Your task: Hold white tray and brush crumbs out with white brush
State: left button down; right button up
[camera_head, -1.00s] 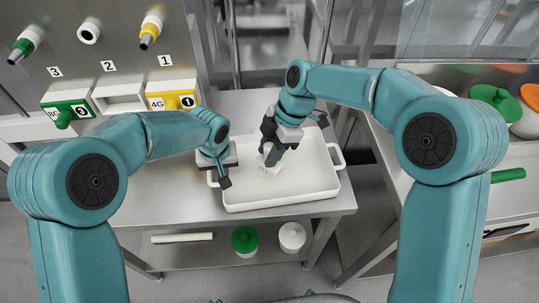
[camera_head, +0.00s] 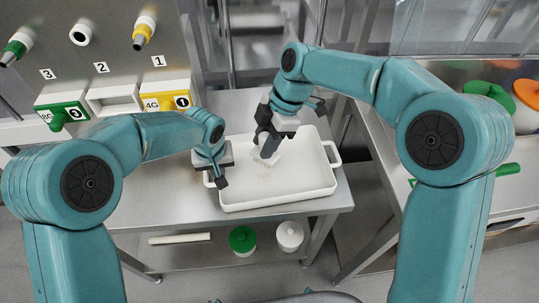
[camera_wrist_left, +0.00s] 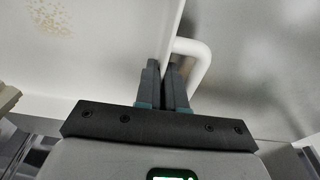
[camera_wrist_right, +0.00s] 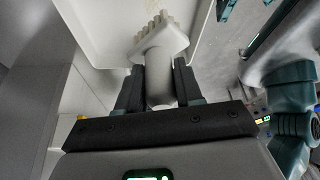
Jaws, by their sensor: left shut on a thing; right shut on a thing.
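The white tray (camera_head: 300,187) lies on the steel table in the head view, its handle sticking out on the right. My left gripper (camera_head: 222,180) is shut on the tray's left side; in the left wrist view its fingers (camera_wrist_left: 164,85) close on the tray's rim beside the white handle (camera_wrist_left: 203,62). My right gripper (camera_head: 266,148) is over the tray, shut on the white brush (camera_wrist_right: 158,62), whose bristles point away from the gripper in the right wrist view. Pale crumbs (camera_wrist_left: 45,15) lie on the tray floor, and show faintly in the head view (camera_head: 263,177).
The steel table (camera_head: 170,200) has bare room left of the tray. Under it stand a green-lidded jar (camera_head: 243,240), a white-lidded jar (camera_head: 290,235) and a pale roller (camera_head: 180,238). A dispenser panel (camera_head: 105,50) stands at back left; a side counter (camera_head: 390,165) is at right.

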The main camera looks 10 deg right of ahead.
aim_at(268, 161)
pick_arm(q)
jog(key=shift+s, duration=0.1)
pick_arm(e)
jog(key=shift+s+a+f, duration=0.15)
jog(key=shift+s+f, duration=0.3)
jog(key=shift+f, duration=0.65)
jog(key=shift+s+a+f, duration=0.15)
jog(key=shift+s+f, duration=0.25)
jog(key=shift+f, duration=0.7)
jog(key=shift+s+a+f, duration=0.15)
jog(key=shift+s+f, duration=0.3)
jog(key=shift+f, duration=0.65)
jog(key=shift+w+f, duration=0.4)
jog(key=shift+f, duration=0.2)
jog(key=shift+c, duration=0.4)
jog(key=shift+w+f, duration=0.15)
jog(key=shift+w, duration=1.35)
jog(key=shift+s, duration=1.95)
notch_tip(268, 161, up, 8)
jog(key=shift+w+r, duration=0.1)
